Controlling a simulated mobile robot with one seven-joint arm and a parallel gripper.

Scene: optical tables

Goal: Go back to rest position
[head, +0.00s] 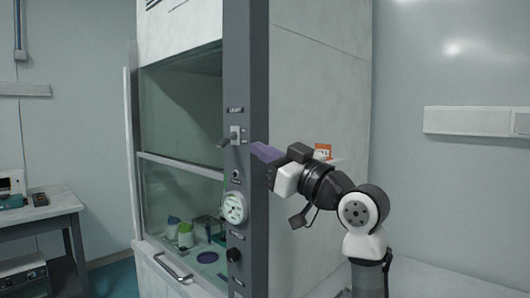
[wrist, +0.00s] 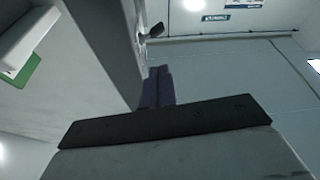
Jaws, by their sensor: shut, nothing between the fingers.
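My gripper (head: 264,152) is raised in front of the dark front post (head: 259,60) of a fume hood, close to the light switch (head: 235,134) in the head view. Its purple fingers are together with nothing between them. They also show in the wrist view (wrist: 157,87), pointing along the post, with a dark switch lever (wrist: 156,31) beyond their tips. The fingertips look apart from the lever, though the exact gap is hard to judge. My arm is bent and extends from the lower right.
The hood's glass sash (head: 180,195) is partly lowered, with several bottles behind it. A side table (head: 40,212) with instruments stands at left. The right wall area looks open.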

